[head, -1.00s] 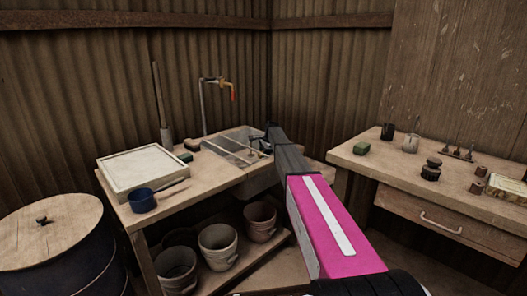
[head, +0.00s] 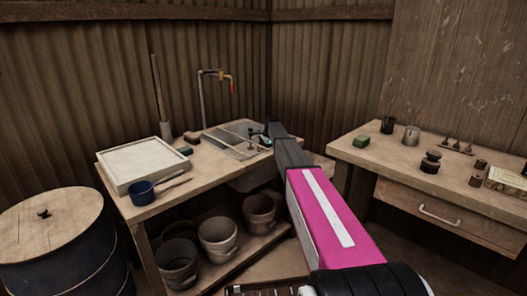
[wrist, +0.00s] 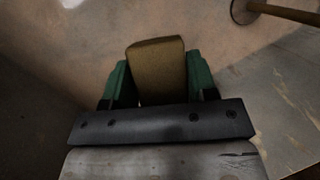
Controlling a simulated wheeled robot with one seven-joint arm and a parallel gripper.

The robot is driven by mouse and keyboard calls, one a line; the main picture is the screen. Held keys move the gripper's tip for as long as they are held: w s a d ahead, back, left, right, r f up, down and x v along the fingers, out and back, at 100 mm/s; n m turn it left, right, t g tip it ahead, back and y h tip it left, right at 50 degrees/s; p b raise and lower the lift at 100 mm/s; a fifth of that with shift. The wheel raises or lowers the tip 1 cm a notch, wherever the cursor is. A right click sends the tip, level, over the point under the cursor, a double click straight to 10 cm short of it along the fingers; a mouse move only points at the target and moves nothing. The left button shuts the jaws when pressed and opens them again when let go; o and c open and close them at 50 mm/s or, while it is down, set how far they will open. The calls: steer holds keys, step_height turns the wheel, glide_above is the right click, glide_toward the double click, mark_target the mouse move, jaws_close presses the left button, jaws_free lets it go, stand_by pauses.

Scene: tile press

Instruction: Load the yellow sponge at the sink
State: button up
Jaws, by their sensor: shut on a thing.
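The yellow sponge (wrist: 158,68), brownish yellow in this light, is between the green fingers of my gripper (wrist: 158,82) in the wrist view. My gripper is shut on it, and the sponge's far end sticks out past the fingers. In the head view my gripper (head: 263,140) is over the right part of the sink (head: 228,146), set into the left bench. The sponge is too small to make out there. In the wrist view a tan, stained surface lies beyond the sponge; I cannot tell whether the sponge touches it.
A tap (head: 217,73) rises behind the sink. The right bench (head: 400,160) holds jars and another green block (head: 361,141).

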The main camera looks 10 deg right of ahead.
step_height(320, 180, up, 17)
steer(key=shift+f, duration=0.2)
stand_by(1.7)
stand_by(2.0)
step_height(320, 180, up, 4)
steer(key=shift+f, duration=0.1)
stand_by(0.4)
stand_by(0.3)
